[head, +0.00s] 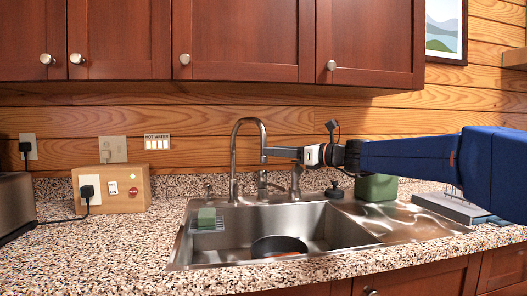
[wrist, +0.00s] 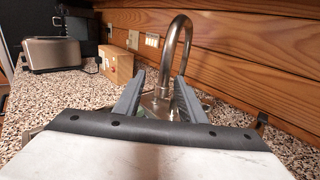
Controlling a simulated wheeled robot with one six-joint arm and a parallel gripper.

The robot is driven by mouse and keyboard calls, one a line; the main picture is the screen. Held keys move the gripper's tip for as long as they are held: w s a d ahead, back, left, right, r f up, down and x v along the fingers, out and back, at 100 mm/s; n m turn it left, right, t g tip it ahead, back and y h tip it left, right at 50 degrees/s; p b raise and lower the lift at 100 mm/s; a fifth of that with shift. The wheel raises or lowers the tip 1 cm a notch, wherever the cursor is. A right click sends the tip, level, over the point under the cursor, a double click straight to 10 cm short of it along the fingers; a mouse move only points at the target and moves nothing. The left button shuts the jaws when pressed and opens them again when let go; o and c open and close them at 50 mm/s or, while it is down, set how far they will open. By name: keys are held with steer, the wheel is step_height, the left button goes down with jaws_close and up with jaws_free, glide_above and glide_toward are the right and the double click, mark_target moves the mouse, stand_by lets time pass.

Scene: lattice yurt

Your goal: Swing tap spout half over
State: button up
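The tap's curved steel spout (head: 234,150) rises behind the sink in the head view and arches over to the right. In the wrist view the spout (wrist: 166,62) stands ahead, between my finger lines and nearer the right finger. My gripper (head: 266,154) reaches in from the right, level, with its tips at the spout's downturned end. In the wrist view my gripper (wrist: 158,82) is open, its two grey fingers apart. I cannot tell whether either finger touches the spout. The tap's base is partly hidden by the fingers in the wrist view.
The steel sink (head: 340,228) holds a dark pan (head: 279,246) and a green sponge (head: 206,217). A green container (head: 376,188) stands behind the drainboard, below my arm. A wooden socket box (head: 128,190) and a toaster (head: 15,205) stand left. Cabinets (head: 245,40) hang above.

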steer(key=v, duration=0.8)
steer(key=shift+d, duration=0.15)
